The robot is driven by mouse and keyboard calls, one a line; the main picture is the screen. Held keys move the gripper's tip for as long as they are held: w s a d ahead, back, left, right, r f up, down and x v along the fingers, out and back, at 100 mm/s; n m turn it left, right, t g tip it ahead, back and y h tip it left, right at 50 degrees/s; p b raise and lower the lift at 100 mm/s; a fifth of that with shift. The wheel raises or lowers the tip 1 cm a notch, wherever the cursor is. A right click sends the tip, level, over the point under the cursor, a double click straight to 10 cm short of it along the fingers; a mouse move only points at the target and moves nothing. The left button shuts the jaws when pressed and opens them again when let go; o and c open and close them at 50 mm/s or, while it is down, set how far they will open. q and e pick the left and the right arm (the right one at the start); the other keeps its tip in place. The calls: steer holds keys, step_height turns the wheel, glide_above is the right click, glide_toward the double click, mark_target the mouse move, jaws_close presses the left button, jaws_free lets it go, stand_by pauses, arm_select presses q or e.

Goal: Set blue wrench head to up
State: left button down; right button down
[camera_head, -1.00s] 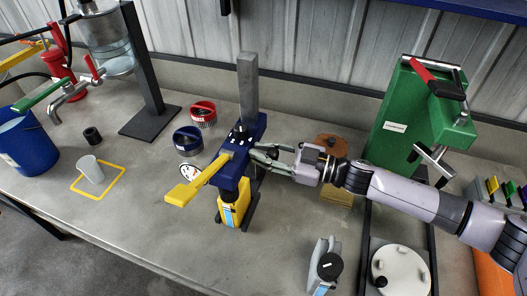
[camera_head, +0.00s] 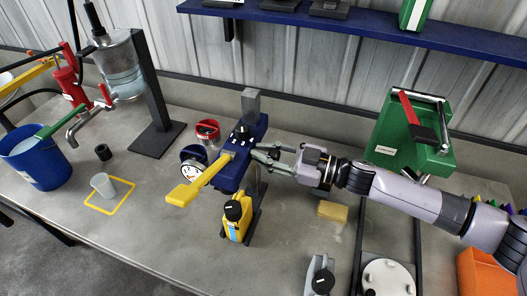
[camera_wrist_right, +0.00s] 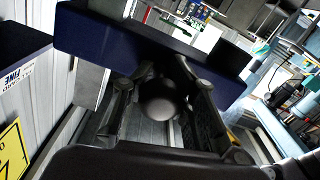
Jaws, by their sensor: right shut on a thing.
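The blue head (camera_head: 230,176) sits on a grey upright post (camera_head: 251,100) in the head view, with a yellow lever (camera_head: 186,193) pointing to the lower left. It is close to the post's top, and only a short stretch of post shows above it. My right gripper (camera_head: 262,154) is at the right side of the blue head. In the right wrist view, its fingers (camera_wrist_right: 160,82) are shut around a dark round knob (camera_wrist_right: 160,101) under the blue body (camera_wrist_right: 110,38). My left gripper is not in view.
Behind stand a red-lidded can (camera_head: 207,131) and a round gauge (camera_head: 193,172). A blue shelf (camera_head: 340,22) runs along the wall above.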

steer(key=shift+w+r, duration=0.1)
steer(key=shift+r, duration=0.2)
steer(key=c, duration=1.8)
jaws_free()
steer(key=shift+d, duration=0.1)
steer(key=o, duration=0.3)
steer(key=shift+d, duration=0.15)
steer(key=shift+f, duration=0.1)
steer(key=v, duration=1.2)
